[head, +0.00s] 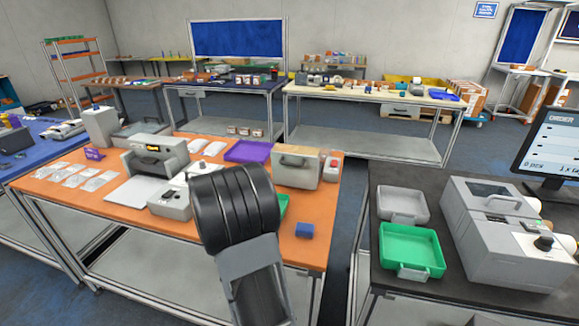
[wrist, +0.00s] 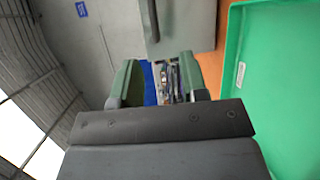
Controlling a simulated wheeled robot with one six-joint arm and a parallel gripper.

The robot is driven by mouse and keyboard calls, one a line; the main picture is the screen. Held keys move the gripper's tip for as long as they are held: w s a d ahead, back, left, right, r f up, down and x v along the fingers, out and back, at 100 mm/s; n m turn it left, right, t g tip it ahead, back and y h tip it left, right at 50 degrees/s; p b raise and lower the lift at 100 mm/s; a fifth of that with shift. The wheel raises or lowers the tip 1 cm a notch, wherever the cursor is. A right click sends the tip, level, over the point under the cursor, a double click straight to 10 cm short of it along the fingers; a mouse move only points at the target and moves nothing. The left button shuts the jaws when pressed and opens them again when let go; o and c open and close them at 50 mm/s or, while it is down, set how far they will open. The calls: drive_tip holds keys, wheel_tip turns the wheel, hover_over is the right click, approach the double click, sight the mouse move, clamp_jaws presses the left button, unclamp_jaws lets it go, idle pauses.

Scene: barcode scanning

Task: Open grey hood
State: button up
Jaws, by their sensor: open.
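A grey box-like hood with a dark handle (head: 297,167) stands at the right rear of the orange table in the head view, and looks closed. Its grey front and handle (wrist: 183,25) show at the top of the wrist view, beside my gripper and not between its fingers. My gripper (wrist: 158,82) is open and empty in the wrist view; in the head view my own arm hides it. A green tray (wrist: 276,90) fills the right of the wrist view, and a bit of it (head: 283,205) shows past my arm in the head view.
A purple tray (head: 248,151) lies left of the hood, and a small blue block (head: 304,230) sits near the table's front right. A grey machine (head: 150,157) stands to the left. The dark table at right holds another lidded grey machine (head: 480,255) and a green tray (head: 411,247).

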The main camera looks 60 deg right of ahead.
sight(290, 164)
drive_tip(key=s+d+p, duration=0.1)
drive_tip(key=d+p, duration=0.2)
drive_tip(key=d, duration=1)
drive_tip(key=shift+d+f+h, duration=0.3)
drive_tip(key=shift+d+f, duration=0.05)
drive_tip(key=shift+f, duration=0.05)
clamp_jaws()
drive_tip(key=shift+r+t, duration=0.1)
drive_tip(key=shift+t, duration=0.2)
